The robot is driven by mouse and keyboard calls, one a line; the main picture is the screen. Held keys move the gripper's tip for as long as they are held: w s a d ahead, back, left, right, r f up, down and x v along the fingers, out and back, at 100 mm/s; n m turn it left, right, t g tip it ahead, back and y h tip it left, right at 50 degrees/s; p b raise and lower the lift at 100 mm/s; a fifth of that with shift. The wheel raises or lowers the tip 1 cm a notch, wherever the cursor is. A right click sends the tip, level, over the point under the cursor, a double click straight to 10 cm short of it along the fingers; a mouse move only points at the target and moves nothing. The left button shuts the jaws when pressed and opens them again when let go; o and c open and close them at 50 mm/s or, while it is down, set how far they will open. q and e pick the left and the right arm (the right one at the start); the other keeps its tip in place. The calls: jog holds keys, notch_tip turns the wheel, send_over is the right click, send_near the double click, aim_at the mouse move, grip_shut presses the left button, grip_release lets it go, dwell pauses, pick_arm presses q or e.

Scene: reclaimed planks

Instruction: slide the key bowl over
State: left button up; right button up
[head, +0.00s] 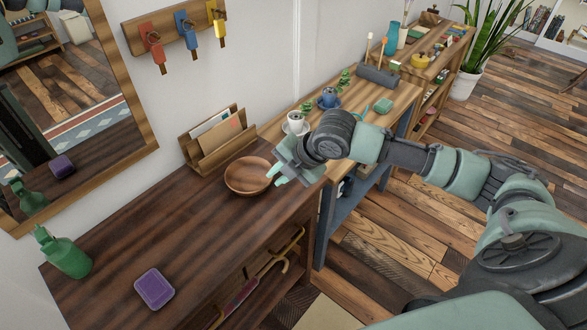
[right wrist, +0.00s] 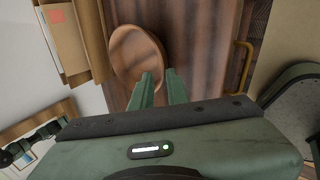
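The key bowl (head: 246,176) is a round, shallow wooden bowl on the dark wooden console top (head: 165,232), near its right end. It looks empty. In the right wrist view the bowl (right wrist: 132,52) lies just ahead of the fingertips. My right gripper (head: 278,178) is at the bowl's right side in the head view. In the right wrist view a gap shows between the fingers of this gripper (right wrist: 160,76), with nothing held. The fingertips overlap the bowl's rim in that view; I cannot tell whether they touch it. My left gripper is not in view.
A wooden letter holder (head: 218,142) stands behind the bowl. A green bottle (head: 64,252) and a purple box (head: 154,288) are at the console's left. Keys hang on a wall rack (head: 178,28). A lighter bench (head: 345,112) with small cups adjoins on the right. The console's middle is clear.

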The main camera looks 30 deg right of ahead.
aim_at(266, 184)
jog(key=x, duration=0.7)
jog(key=shift+f, duration=0.15)
jog(key=shift+w+f, duration=0.1)
jog(key=shift+f, duration=0.1)
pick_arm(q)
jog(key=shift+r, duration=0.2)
pick_arm(e)
jog(key=shift+a+f, duration=0.1)
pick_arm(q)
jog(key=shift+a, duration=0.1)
pick_arm(e)
jog(key=shift+c, duration=0.4)
grip_shut()
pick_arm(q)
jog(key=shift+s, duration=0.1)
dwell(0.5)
